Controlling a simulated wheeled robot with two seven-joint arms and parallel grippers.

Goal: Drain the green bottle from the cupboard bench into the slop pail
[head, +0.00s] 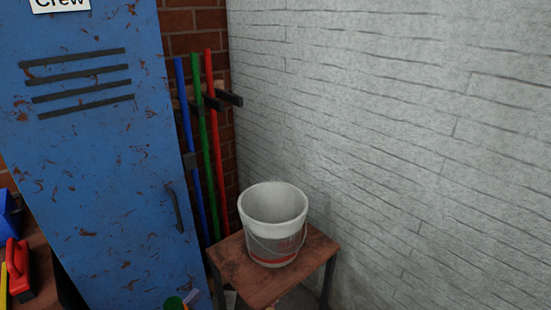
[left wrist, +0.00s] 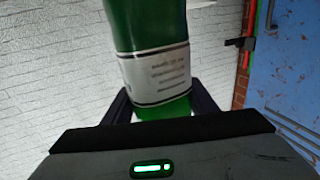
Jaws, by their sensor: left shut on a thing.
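In the left wrist view, a green bottle (left wrist: 146,28) with a white printed label fills the upper middle. My left gripper (left wrist: 161,104) is shut on it, with a dark finger at each side just below the label. The bottle's upper end is cut off by the frame. A white slop pail (head: 272,207) with a red band and a wire handle stands upright in the head view. I cannot see inside to its bottom. A small green thing (head: 173,303) shows at the bottom edge of the head view; I cannot tell whether it is the bottle. My right gripper is not in view.
The pail stands on a small wooden stool (head: 236,268) in the corner by a pale wall. A blue rusty locker (head: 95,160) is to its left. Blue, green and red poles (head: 212,130) hang between them. A red object (head: 17,268) sits far left.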

